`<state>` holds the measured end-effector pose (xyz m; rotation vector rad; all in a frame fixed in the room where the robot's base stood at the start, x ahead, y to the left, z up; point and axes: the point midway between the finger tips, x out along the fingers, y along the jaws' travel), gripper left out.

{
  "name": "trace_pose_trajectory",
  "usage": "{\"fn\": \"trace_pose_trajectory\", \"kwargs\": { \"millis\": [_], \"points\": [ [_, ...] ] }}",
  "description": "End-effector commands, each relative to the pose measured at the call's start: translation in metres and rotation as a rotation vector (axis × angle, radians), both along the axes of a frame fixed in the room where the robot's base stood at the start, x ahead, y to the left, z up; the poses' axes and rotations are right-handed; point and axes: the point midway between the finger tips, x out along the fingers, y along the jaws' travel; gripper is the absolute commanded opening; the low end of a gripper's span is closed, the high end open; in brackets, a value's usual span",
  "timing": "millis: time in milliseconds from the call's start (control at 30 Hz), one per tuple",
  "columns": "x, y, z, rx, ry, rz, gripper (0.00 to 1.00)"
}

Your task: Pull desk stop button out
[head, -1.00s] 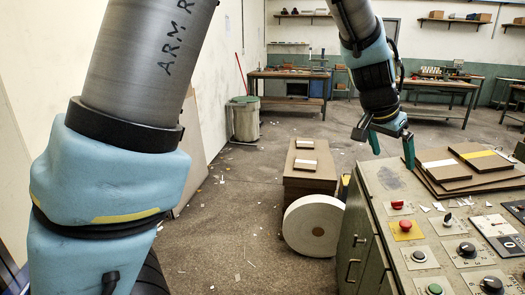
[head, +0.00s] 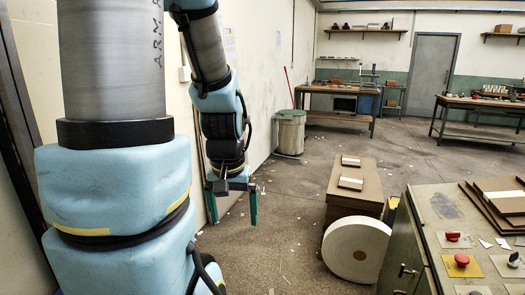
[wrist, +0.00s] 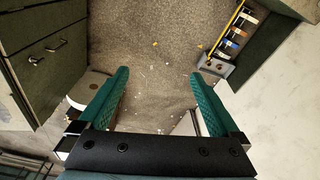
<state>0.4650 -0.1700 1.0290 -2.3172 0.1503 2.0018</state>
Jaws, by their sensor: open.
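The desk (head: 445,205) is at the right of the head view, partly cut off by the picture edge. On its top sits a red mushroom button on a yellow plate (head: 462,260), which looks like the stop button. Whether it is pressed in or out is too small to tell. Another red button (head: 452,236) sits just behind it on a pale plate. My gripper (head: 231,203) hangs over the floor, well left of the desk, fingers pointing down. It is open and empty. In the wrist view, the open fingers (wrist: 160,80) have only floor between them; no button shows there.
A cardboard box stack (head: 350,190) and a large white roll (head: 356,250) stand on the floor between my gripper and the desk. Brown boards (head: 485,212) lie on the desk. A grey bin (head: 290,132) stands near the left wall. The floor beyond is mostly clear.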

Motion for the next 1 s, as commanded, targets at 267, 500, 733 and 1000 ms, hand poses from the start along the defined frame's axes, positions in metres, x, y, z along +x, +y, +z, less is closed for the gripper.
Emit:
{"fn": "trace_pose_trajectory", "kwargs": {
  "millis": [267,500,733,1000],
  "points": [
    [-0.005,0.008,-0.002,0.004,0.007,0.026,0.79],
    [0.059,-0.023,-0.035,0.025,-0.136,-0.136,0.79],
    [0.176,-0.176,-0.103,-0.113,-0.494,-0.566,0.79],
    [0.162,-0.411,-0.17,-0.617,-0.804,-1.016,0.79]
  ]
}}
